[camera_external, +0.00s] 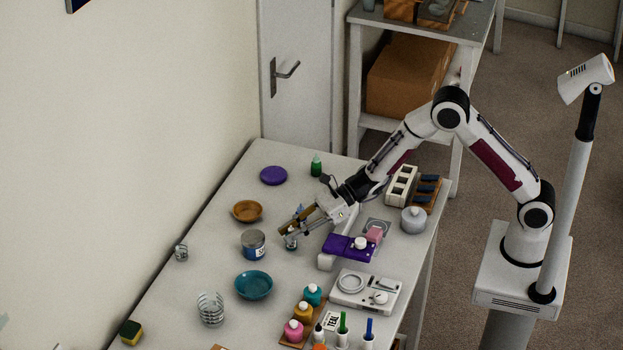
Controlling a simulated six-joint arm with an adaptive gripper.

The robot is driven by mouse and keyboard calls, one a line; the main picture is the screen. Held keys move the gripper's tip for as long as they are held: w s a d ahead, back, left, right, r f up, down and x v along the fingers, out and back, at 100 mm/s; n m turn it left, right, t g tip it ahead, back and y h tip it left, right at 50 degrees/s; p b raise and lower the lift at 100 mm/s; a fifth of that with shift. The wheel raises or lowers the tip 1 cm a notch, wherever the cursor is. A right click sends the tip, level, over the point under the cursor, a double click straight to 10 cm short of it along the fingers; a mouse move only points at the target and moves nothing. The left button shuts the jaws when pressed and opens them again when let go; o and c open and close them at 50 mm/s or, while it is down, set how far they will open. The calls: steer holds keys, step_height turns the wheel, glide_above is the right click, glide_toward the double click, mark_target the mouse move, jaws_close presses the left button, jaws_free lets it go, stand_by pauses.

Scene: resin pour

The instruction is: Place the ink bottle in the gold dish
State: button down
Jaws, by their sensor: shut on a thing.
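My gripper (291,228) is shut on a small dark bottle (291,243), which looks like the ink bottle. The bottle hangs roughly upright below the fingers, partly hidden by them. I cannot tell whether its base touches the table. The gold dish (247,212), a shallow brownish-gold bowl, stands to the left of my gripper and looks empty. The bottle is apart from it.
A silver tin (253,244) and a teal bowl (254,285) stand left and in front of the gripper. A purple dish (273,176) and a green bottle (316,166) stand behind. A purple device (349,248) is close on the right.

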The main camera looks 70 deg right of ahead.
mark_target(290, 228)
steer(key=shift+r, duration=0.15)
steer(key=shift+r, duration=4.85)
steer(key=shift+f, duration=0.45)
steer(key=shift+w+d+f, duration=0.1)
steer(key=shift+w+f, duration=0.15)
steer(key=w+d+r+m+t+h, duration=0.1)
steer(key=w+d, duration=0.3)
steer(key=w, duration=0.4)
steer(key=w+d+r+m+t+h, duration=0.1)
steer(key=w+d+m+h, duration=0.2)
steer(key=w, duration=0.5)
steer(key=shift+w+d+r+m+t, duration=0.15)
steer(key=shift+w+d+m+t, duration=0.15)
steer(key=shift+d+t, duration=0.1)
